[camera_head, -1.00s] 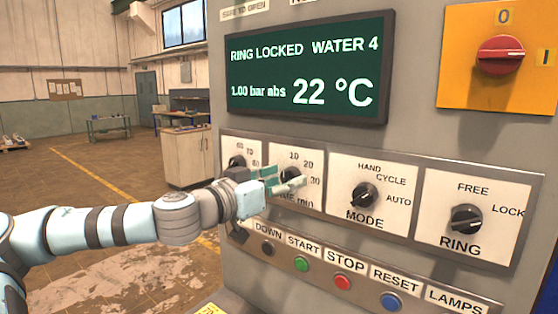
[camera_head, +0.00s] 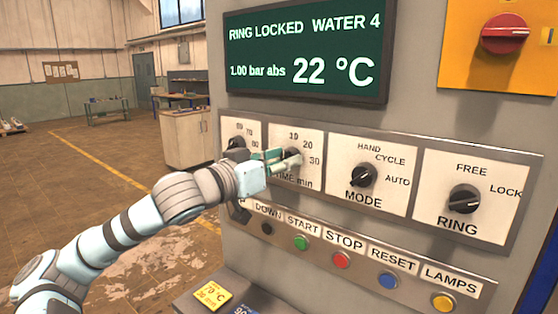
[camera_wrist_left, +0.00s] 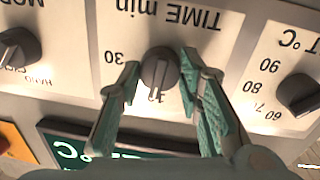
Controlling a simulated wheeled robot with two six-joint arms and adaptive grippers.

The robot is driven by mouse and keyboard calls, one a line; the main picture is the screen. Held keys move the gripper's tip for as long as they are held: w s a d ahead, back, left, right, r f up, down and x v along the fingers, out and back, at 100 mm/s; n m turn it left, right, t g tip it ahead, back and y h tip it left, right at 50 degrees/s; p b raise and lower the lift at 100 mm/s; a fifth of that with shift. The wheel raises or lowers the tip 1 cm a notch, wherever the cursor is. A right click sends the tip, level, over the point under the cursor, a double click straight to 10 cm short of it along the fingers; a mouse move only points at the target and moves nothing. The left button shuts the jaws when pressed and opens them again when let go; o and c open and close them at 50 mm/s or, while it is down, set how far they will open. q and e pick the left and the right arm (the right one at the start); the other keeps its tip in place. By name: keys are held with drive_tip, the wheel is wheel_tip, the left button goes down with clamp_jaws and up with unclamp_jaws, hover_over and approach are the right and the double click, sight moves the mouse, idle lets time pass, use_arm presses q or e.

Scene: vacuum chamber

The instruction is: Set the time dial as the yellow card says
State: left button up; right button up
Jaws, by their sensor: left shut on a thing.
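The time dial (camera_head: 291,156) is a dark knob on a white plate marked 10, 20, 30 and TIME min. My left gripper (camera_head: 283,161) is shut on it and partly hides it in the head view. In the left wrist view, upside down, the gripper's green fingers (camera_wrist_left: 160,82) stand on either side of the time dial (camera_wrist_left: 158,68). Its pale pointer line appears to be near the 10, which is partly hidden. The yellow card (camera_head: 213,293) lies low in the head view and seems to read 70 °C, 30 min. My right gripper is not in view.
The temperature dial (camera_head: 237,143) is close on the left, and the MODE knob (camera_head: 363,175) and RING knob (camera_head: 465,199) are to the right. Several push buttons run below. The screen (camera_head: 306,52) is above.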

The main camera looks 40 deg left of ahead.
use_arm(q)
drive_tip(key=m, duration=0.1)
drive_tip(key=m+p, duration=0.1)
drive_tip(key=m, duration=0.1)
drive_tip(key=shift+r+m, duration=0.25)
drive_tip(key=shift+m, duration=0.15)
drive_tip(key=m+p, duration=0.2)
drive_tip(key=m, duration=0.2)
drive_tip(key=shift+r+g, duration=0.1)
drive_tip(key=shift+g, duration=0.2)
drive_tip(key=m+y+p, duration=0.1)
drive_tip(key=m+p, duration=0.1)
drive_tip(key=m, duration=0.2)
drive_tip(key=shift+m+p, duration=1.75)
drive_tip(key=shift+m, duration=0.45)
drive_tip(key=shift+y, duration=0.3)
drive_tip(key=o, duration=1.1)
drive_tip(key=shift+o, duration=0.3)
drive_tip(key=shift+w, duration=0.1)
